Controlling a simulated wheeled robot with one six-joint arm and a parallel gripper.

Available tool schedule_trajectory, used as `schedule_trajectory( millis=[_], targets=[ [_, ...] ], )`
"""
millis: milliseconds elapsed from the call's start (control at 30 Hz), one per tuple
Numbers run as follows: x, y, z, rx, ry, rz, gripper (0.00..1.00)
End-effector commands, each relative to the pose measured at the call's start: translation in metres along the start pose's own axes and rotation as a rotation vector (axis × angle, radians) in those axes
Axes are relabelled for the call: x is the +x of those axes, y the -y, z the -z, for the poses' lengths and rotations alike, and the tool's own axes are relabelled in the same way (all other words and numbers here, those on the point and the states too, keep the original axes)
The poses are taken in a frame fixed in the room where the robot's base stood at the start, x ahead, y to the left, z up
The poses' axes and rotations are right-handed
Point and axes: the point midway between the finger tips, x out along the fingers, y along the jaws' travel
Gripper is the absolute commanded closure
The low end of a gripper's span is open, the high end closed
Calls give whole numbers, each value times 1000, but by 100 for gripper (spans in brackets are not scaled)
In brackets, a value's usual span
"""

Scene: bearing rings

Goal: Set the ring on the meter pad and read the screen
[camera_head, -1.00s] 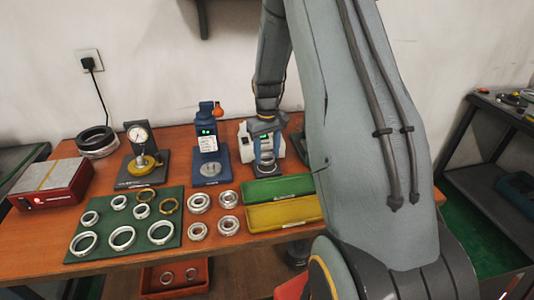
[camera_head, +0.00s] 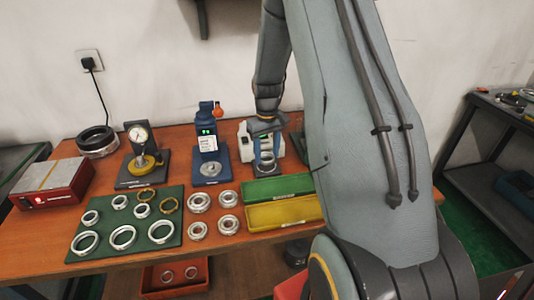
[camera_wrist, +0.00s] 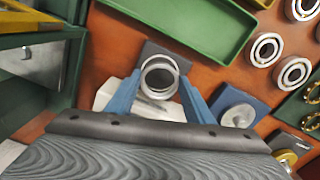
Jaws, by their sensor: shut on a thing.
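My gripper (camera_wrist: 158,92) has its two blue fingers shut on a silver metal ring (camera_wrist: 160,63). The ring also shows between the fingers in the head view (camera_head: 266,158). It is over the dark plate (camera_wrist: 184,58) of a white meter (camera_head: 243,135) at the back of the bench. I cannot tell whether the ring touches the plate. The white meter's body (camera_wrist: 106,92) is partly hidden behind the fingers in the wrist view. Its screen is too small to read.
A blue instrument (camera_head: 207,133) with a lit green display stands left of the white meter. A dial gauge (camera_head: 138,135) is farther left. A green tray (camera_head: 262,189) and a yellow tray (camera_head: 285,212) lie in front. Several rings lie on a green mat (camera_head: 105,211) and bare wood.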

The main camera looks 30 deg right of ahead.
Motion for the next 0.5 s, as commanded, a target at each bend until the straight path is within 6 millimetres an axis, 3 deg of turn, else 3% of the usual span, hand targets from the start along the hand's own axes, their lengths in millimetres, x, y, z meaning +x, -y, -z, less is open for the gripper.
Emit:
schedule_trajectory(
  millis=[500],
  targets=[
    [5, 0, 0, 0, 0, 0, 74]
  ],
)
